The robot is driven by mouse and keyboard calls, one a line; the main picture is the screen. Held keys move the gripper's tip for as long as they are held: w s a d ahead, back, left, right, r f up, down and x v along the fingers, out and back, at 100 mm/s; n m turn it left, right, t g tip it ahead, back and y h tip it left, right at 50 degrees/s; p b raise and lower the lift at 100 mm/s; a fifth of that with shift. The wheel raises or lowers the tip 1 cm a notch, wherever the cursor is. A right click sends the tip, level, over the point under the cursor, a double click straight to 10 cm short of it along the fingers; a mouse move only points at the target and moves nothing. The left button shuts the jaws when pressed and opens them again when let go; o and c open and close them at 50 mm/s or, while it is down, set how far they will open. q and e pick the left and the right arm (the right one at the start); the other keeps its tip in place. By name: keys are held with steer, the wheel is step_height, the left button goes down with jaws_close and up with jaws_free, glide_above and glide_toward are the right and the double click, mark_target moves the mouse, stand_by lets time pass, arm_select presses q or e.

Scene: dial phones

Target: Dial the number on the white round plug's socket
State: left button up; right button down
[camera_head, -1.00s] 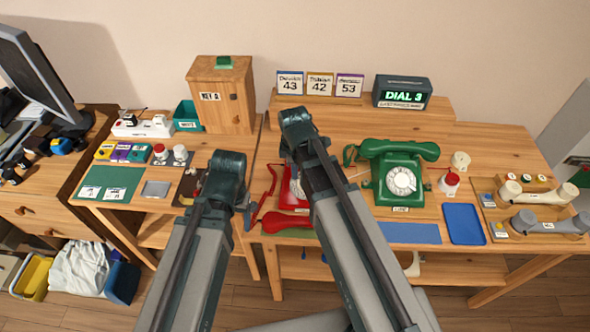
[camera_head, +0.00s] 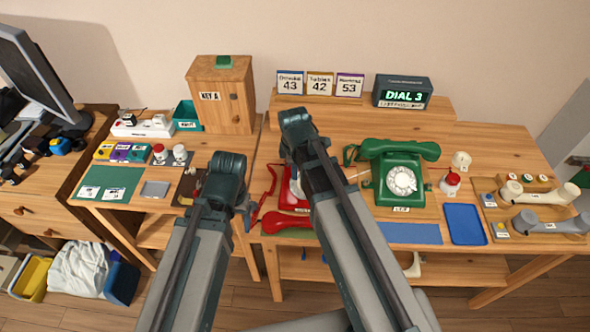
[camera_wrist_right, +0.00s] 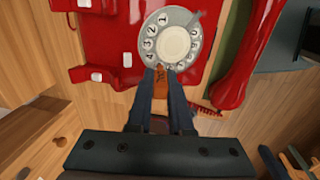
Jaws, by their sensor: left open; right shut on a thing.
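A red dial phone (camera_wrist_right: 115,40) with a grey rotary dial (camera_wrist_right: 192,18) fills the upper right wrist view. In the head view this red phone (camera_head: 291,193) is mostly behind my right arm. My right gripper (camera_wrist_right: 160,75) is shut on an orange-brown stick (camera_wrist_right: 160,84), whose tip is at the dial's lower edge; I cannot tell if it touches. My left gripper (camera_head: 240,212) is low beside the left table, mostly hidden by its arm. A white power strip (camera_head: 124,131) with plugs stands at the back left. Which socket holds the white round plug is unclear.
A green dial phone (camera_head: 399,160) stands right of my right arm. A screen (camera_head: 403,92) reads DIAL 3. Cards show 43 (camera_head: 290,83), 42 (camera_head: 320,84) and 53 (camera_head: 350,86). The red handset (camera_head: 287,220) lies near the front edge. A blue tray (camera_head: 465,224) is empty.

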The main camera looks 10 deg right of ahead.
steer(key=shift+w+f, duration=0.1)
steer(key=shift+f, duration=0.15)
steer(key=shift+d, duration=0.1)
stand_by(0.3)
steer(key=shift+w+d+r, duration=0.25)
steer(key=shift+w+d, duration=0.05)
steer(key=shift+d, duration=0.2)
steer(key=shift+w+d+r, duration=0.1)
steer(key=shift+w+d, duration=0.05)
steer(key=shift+d, duration=0.5)
